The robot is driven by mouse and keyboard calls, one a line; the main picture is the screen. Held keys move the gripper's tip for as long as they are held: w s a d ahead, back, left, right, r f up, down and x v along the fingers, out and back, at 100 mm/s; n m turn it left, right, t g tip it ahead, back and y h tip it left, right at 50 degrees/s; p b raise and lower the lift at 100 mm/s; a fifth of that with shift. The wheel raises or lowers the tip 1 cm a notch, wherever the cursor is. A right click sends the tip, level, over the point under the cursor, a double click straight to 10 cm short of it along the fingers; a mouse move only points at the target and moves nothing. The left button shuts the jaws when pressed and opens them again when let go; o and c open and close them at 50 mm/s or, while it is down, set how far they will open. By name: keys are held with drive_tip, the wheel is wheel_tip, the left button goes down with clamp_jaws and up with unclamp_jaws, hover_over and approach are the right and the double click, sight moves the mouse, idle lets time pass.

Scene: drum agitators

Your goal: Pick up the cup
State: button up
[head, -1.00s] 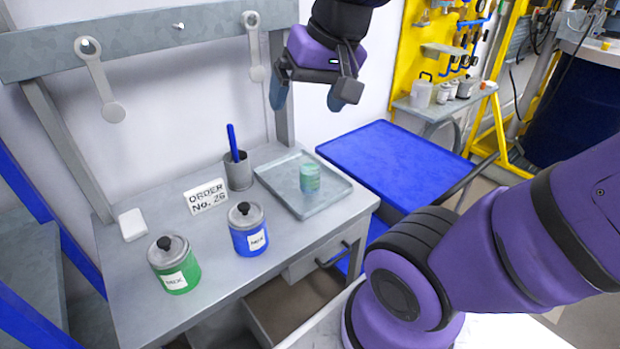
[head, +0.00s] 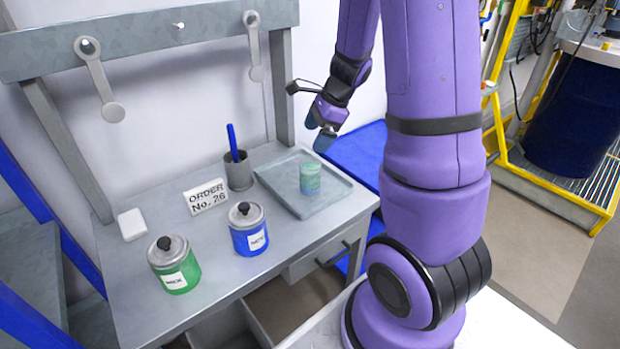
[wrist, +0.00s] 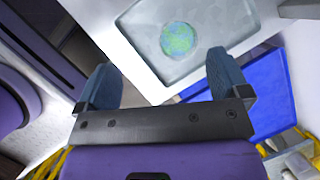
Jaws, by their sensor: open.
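The cup (head: 310,179) is small and translucent with a green and blue tint. It stands upright on the grey tray (head: 272,181) at the right end of the workbench. In the wrist view the cup (wrist: 179,40) shows from above, beyond and between my fingers. My gripper (head: 320,131) is above and slightly right of the cup, apart from it, and partly side-on in the head view. In the wrist view my gripper (wrist: 162,84) is open with nothing between its fingers.
A green tin (head: 174,265), a blue tin (head: 248,229), an order sign (head: 206,196) and a grey holder (head: 238,173) with a blue stick stand left of the tray. A blue surface (head: 357,155) lies behind the tray. A bench drawer (head: 322,260) is below.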

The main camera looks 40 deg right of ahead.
sight(310, 169)
drive_tip(key=shift+w+d+f+m, duration=0.1)
drive_tip(key=shift+w+f+m, duration=0.4)
drive_tip(key=shift+f, duration=1.75)
drive_tip(key=shift+w+d+f+m, duration=0.15)
drive_tip(key=shift+w+f+m, duration=0.35)
drive_tip(key=shift+f, duration=1.75)
drive_tip(key=shift+w+d+f+m, duration=0.1)
drive_tip(key=shift+w+f+m, duration=0.4)
drive_tip(key=shift+f, duration=1.75)
drive_tip(key=shift+w, duration=0.2)
drive_tip(key=c, duration=1.1)
drive_tip(key=shift+r, duration=0.2)
